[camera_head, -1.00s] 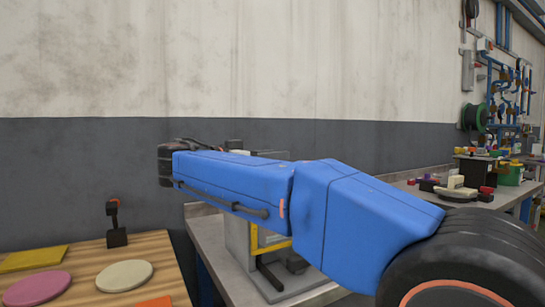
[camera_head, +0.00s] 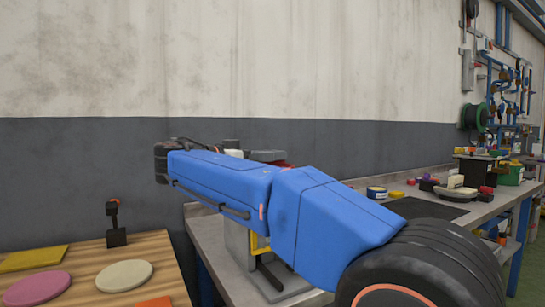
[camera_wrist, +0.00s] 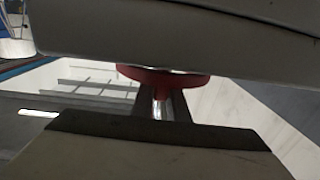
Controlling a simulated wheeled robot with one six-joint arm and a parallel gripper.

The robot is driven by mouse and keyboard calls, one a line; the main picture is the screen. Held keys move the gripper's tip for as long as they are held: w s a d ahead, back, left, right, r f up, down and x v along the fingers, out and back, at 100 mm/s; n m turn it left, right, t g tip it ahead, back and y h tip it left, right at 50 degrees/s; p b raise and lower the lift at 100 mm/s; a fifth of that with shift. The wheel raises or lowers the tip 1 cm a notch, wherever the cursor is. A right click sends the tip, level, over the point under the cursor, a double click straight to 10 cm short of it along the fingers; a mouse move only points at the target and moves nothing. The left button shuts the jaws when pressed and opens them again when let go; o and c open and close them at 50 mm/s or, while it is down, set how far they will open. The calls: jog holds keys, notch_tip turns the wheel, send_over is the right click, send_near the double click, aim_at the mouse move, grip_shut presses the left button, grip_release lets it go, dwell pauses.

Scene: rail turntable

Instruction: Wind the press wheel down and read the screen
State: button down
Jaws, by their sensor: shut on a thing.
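The press (camera_head: 237,238) stands on the grey bench, mostly hidden behind my blue arm. Its grey column, part of a yellow frame (camera_head: 261,243) and its dark base show below the arm. A small red part (camera_head: 279,163) shows just above the arm. In the wrist view my gripper (camera_wrist: 160,98) is shut, with a red round part, seemingly of the press wheel (camera_wrist: 165,78), on a shiny metal stem between its jaws. The exact grip is partly hidden by the jaws. My gripper cannot be made out in the head view. No screen can be made out.
A wooden table (camera_head: 80,262) with coloured discs and a small black stand (camera_head: 116,228) is at the lower left. The grey bench (camera_head: 420,207) runs right, with a dark mat and several small items.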

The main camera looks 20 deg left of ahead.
jog(key=c, duration=1.7)
grip_release()
jog(key=v, duration=1.7)
jog(key=shift+s+a, duration=0.15)
jog(key=shift+s, duration=0.1)
jog(key=shift+w, duration=0.1)
